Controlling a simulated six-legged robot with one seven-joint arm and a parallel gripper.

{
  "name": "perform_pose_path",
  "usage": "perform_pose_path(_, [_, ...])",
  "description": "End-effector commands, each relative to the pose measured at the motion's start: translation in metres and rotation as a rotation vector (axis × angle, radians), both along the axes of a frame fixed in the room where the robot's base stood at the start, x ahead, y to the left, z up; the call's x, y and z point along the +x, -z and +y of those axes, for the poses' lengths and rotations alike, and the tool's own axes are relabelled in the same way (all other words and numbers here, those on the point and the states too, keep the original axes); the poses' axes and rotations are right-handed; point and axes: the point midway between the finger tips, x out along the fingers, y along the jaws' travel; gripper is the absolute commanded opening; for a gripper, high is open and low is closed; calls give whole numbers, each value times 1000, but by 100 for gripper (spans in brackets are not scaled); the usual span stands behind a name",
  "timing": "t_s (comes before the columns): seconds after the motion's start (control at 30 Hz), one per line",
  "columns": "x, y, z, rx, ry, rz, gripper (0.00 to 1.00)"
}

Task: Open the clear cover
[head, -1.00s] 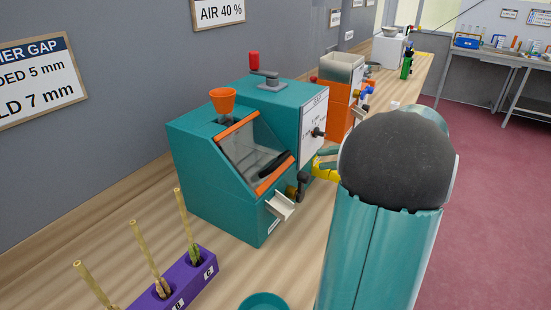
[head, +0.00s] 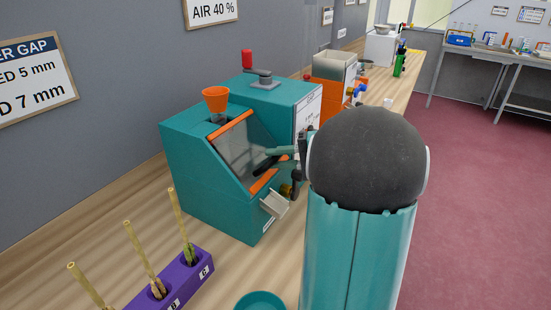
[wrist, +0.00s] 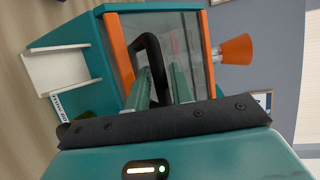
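The clear cover (head: 238,146) slopes across the front of a teal machine (head: 200,170), with orange strips along its upper and lower edges. It lies closed over the opening. A black bar handle (head: 265,164) stands out near its lower edge. In the wrist view, the clear cover (wrist: 187,42) fills the upper middle and the black handle (wrist: 150,48) arches in front of it. My gripper (wrist: 161,80) is open, with its two green fingers apart and the handle between them. In the head view, my gripper (head: 276,153) reaches the handle from the right; contact cannot be told.
An orange funnel (head: 215,101) and a red-knobbed crank (head: 252,65) top the machine. A white chute (head: 275,204) juts from its lower front. A purple rack (head: 190,277) with stalks and a teal dish (head: 261,302) stand nearer. An orange machine (head: 333,84) stands behind.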

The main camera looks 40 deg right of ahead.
Motion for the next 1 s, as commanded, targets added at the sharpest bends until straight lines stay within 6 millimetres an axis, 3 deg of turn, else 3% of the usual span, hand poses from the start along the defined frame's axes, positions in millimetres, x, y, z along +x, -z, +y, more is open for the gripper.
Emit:
perform_pose_path(0.33, [5,1,5,-1,0,1,23])
perform_pose_path(0.37, [5,1,5,-1,0,1,21])
perform_pose_path(0.47, [5,1,5,-1,0,1,1])
perform_pose_path(0.5, [5,1,5,-1,0,1,0])
perform_pose_path(1.0, [4,-4,10,-13,-1,29,0])
